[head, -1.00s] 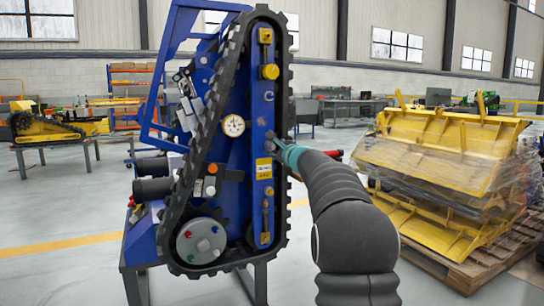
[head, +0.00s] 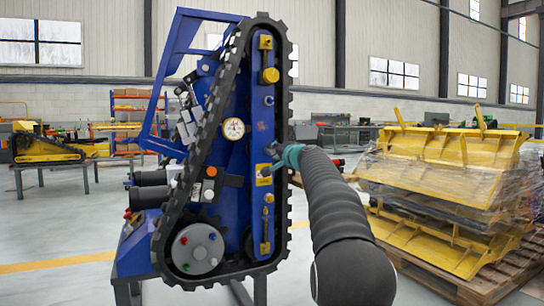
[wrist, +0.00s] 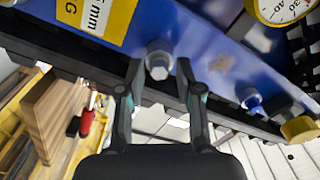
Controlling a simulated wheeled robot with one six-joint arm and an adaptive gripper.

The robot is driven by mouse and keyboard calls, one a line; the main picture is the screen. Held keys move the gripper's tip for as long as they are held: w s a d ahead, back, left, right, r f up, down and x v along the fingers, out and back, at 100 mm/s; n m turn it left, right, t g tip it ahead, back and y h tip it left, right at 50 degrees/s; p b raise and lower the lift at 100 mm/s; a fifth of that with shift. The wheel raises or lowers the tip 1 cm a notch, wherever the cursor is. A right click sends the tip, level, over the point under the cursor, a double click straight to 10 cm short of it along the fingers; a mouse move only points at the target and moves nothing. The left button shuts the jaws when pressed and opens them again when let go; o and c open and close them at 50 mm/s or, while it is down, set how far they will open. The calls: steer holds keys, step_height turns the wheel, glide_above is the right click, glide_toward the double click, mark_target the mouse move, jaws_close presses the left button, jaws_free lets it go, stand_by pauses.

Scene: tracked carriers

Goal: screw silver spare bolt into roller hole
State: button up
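A silver hex bolt (wrist: 158,62) stands on the blue side plate of the carrier (head: 233,165), beside the yellow label (wrist: 95,15). My gripper (wrist: 159,75) is open in the wrist view, one finger on each side of this bolt, with gaps between. In the head view my gripper (head: 268,160) is at the plate's right edge near the label and covers that bolt. A second silver bolt head (wrist: 249,97) with a blue part sits further along the plate. The round grey roller (head: 197,248) at the carrier's bottom bears red, blue and green bolts.
The black track (head: 284,110) runs around the plate close to my gripper. A gauge (head: 234,128) and yellow knob (head: 270,75) stick out of the carrier. Wrapped yellow parts (head: 440,190) stand on a pallet at right. Floor between is clear.

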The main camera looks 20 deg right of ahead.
steer(key=n, duration=1.2)
steer(key=shift+w, duration=0.1)
steer(key=shift+c, duration=0.2)
jaws_close()
steer(key=shift+m+p, duration=0.95)
steer(key=shift+m, duration=3.95)
